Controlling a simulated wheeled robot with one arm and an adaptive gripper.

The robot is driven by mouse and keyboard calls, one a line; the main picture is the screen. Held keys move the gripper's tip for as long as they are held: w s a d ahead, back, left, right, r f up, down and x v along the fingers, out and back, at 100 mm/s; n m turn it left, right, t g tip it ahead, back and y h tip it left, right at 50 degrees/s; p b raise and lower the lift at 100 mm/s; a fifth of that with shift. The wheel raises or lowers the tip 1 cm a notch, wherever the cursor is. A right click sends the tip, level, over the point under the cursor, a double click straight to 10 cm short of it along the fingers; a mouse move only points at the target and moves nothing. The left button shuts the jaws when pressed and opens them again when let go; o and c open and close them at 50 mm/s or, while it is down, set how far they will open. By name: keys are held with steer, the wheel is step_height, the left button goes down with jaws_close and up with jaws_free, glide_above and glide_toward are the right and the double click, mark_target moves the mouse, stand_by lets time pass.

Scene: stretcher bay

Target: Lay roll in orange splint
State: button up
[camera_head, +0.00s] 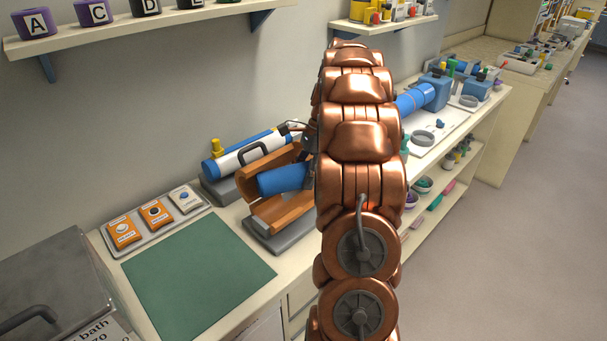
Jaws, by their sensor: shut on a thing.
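The orange splint (284,209) is an open trough on a grey base on the bench, left of my copper arm. A blue roll (281,180) shows between its two orange walls, with its near left end in view. Its right end is hidden behind my arm, so I cannot tell whether it rests on the splint's floor. My gripper (306,138) shows only as dark parts at the arm's left edge, above the roll's hidden end. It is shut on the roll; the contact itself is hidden.
A blue and white cylinder (240,153) in a grey holder stands just behind the splint. A green mat (198,274) lies clear in front left, beside a tray (143,241) of orange and white packs. More blue fixtures (436,91) stand right of my arm.

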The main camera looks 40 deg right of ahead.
steer(key=shift+f, duration=0.3)
steer(key=o, duration=1)
